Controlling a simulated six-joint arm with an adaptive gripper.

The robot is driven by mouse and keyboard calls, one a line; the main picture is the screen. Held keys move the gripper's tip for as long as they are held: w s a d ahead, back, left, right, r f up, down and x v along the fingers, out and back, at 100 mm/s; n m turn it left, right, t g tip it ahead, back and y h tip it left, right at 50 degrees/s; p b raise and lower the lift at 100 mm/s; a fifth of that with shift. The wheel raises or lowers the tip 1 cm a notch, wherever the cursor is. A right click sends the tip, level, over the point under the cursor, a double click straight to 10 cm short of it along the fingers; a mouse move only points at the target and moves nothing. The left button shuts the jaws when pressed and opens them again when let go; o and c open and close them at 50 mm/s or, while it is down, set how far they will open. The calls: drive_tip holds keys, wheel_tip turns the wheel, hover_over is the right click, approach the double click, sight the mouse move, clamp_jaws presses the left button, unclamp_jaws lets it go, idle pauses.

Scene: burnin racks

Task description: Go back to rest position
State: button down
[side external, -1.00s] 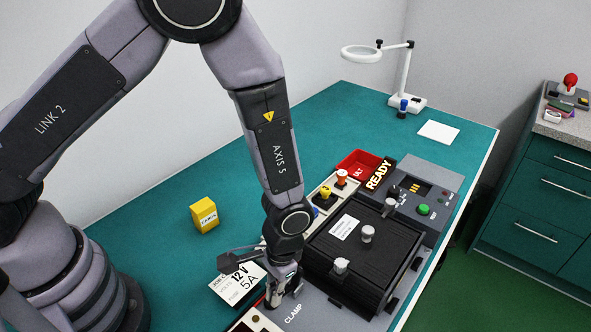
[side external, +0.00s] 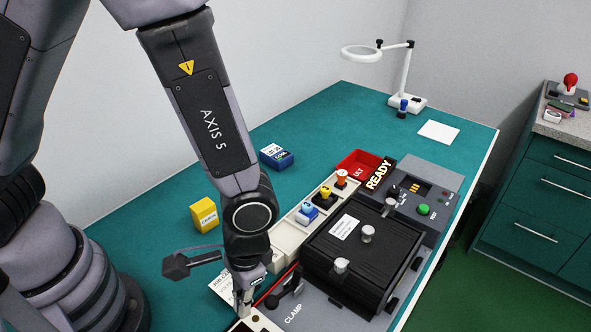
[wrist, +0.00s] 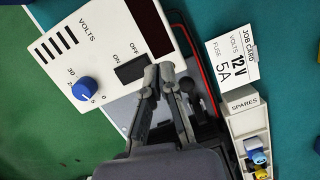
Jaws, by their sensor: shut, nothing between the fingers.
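My gripper (side external: 243,308) is shut and empty in the side view, low at the front end of the bench beside the job card (side external: 222,287). In the wrist view my gripper's fingers (wrist: 158,73) are together and appear over the right part of the white power supply (wrist: 90,50). The supply has a blue volts knob (wrist: 84,89) and a dark on/off switch (wrist: 131,68). The fingers lie close beside the switch in the picture; whether they touch it I cannot tell.
The black closed-lid fixture (side external: 350,255) and READY sign (side external: 380,173) stand to the right. A spares tray (side external: 287,236), red bin (side external: 356,162), yellow box (side external: 204,214) and blue box (side external: 277,157) are nearby. A magnifier lamp (side external: 405,85) stands at the back.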

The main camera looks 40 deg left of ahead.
drive_tip(key=w+a+r+t+h, duration=0.1)
drive_tip(key=w+a+r+t, duration=0.15)
drive_tip(key=a+r, duration=0.45)
drive_tip(key=w+a+r+t+h, duration=0.1)
drive_tip(key=w+a+r, duration=0.3)
drive_tip(key=r, duration=0.6)
drive_tip(key=s+a+r+n+t, duration=0.1)
drive_tip(key=s+a+r+t, duration=0.1)
drive_tip(key=s+a+r, duration=0.2)
drive_tip(key=s+a+r+n+t+y, duration=0.1)
drive_tip(key=s+a+r+t, duration=0.1)
drive_tip(key=s+a+r, duration=0.2)
drive_tip(key=a+r, duration=0.3)
drive_tip(key=a, duration=0.2)
drive_tip(key=shift+s+a+y, duration=0.2)
drive_tip(key=shift+s+y, duration=0.1)
drive_tip(key=shift+s, duration=0.1)
